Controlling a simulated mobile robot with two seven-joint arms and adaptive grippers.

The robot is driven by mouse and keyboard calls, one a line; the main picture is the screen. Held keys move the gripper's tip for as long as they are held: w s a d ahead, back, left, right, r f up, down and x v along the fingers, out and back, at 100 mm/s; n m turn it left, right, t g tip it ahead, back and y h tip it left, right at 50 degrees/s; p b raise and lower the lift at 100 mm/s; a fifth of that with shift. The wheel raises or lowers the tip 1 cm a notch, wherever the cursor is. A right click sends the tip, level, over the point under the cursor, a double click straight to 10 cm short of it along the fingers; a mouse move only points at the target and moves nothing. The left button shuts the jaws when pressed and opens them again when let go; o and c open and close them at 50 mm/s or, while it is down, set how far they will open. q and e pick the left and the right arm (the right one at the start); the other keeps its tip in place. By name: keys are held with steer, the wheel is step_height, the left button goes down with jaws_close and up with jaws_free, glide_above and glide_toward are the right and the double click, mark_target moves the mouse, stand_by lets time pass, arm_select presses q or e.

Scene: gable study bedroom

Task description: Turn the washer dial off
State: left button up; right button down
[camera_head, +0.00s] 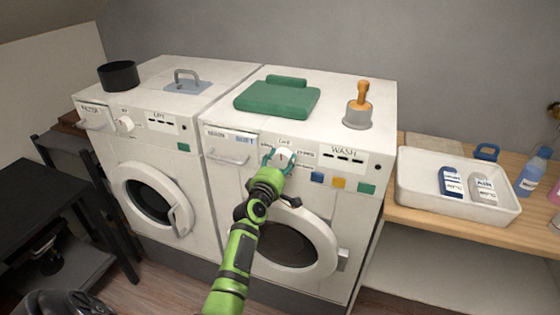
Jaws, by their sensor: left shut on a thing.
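The washer (222,179) is the right-hand white machine, with "WASH" lettered on its front panel. Its white round dial (283,156) sits on the panel, left of the lettering. My left gripper (279,159) is at the dial, its fingers on either side of it, shut on it. The fingers hide part of the dial's rim, and the mark it points to is too small to read. Below the dial is the round door (327,243), partly hidden by my left arm. My right gripper is not in view.
A second machine (205,233) stands at the left, with a dark pot (119,76) on top. A white tray (408,201) with bottles is on the wooden shelf at right.

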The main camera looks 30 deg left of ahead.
arm_select(q)
steer(key=shift+d+f+n, duration=0.3)
steer(key=shift+d+n, duration=0.1)
steer(key=shift+n, duration=0.1)
steer(key=o, duration=1)
steer(key=shift+o, duration=0.8)
steer(key=shift+w, duration=0.1)
steer(key=shift+w+d+r, duration=0.1)
steer(key=shift+r, duration=0.05)
steer(key=shift+a+r, duration=0.1)
steer(key=shift+a, duration=0.15)
steer(key=shift+s, duration=0.3)
steer(key=v, duration=1.1)
steer(key=shift+s+d, duration=0.15)
steer(key=shift+s, duration=0.15)
